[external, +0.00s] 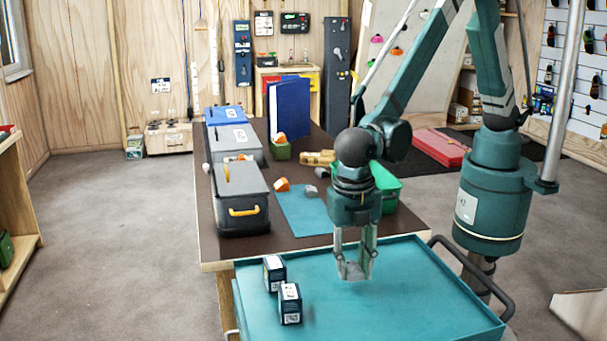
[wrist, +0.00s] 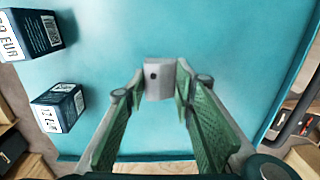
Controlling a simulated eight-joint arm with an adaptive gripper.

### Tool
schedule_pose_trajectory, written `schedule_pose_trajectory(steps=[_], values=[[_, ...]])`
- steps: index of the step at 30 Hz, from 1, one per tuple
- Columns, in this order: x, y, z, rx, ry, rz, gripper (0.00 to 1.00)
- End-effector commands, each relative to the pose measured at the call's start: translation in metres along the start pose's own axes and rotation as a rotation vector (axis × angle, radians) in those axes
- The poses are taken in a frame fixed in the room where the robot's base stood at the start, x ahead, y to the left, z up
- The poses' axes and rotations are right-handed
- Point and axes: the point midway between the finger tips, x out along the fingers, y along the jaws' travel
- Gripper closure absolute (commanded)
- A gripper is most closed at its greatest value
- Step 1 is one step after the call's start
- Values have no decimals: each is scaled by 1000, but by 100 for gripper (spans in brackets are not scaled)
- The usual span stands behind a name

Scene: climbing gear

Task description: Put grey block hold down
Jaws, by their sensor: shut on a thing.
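My gripper (external: 354,262) points down over the teal tray surface (external: 420,300) at the front of the workbench. Its fingers are closed on the grey block hold (external: 352,271), a small pale grey block at the fingertips. In the wrist view the block hold (wrist: 160,76) shows a dark hole in its face and sits between the green-padded fingers (wrist: 157,100). It appears to be a little above the teal surface; whether it touches cannot be told for sure.
Two dark boxes with white labels (external: 274,273) (external: 290,304) stand left of my gripper on the teal tray. Behind are a blue mat (external: 300,215) with orange and grey pieces, a green bin (external: 388,190) and lidded grey bins (external: 240,195). The tray's right side is clear.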

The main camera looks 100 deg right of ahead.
Motion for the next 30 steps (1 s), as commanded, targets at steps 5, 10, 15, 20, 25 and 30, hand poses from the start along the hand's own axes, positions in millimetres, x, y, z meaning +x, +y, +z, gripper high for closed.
schedule_pose_trajectory(steps=[5, 10, 15, 20, 25, 30], values=[[2, 0, 0, 0, 0, 0, 86], [17, 1, 0, 0, 0, 0, 86], [33, 2, 0, 0, 0, 0, 86], [38, 2, 0, 0, 0, 0, 86], [37, 2, 0, 0, 0, 0, 86], [40, 2, 0, 0, 0, 0, 86]])
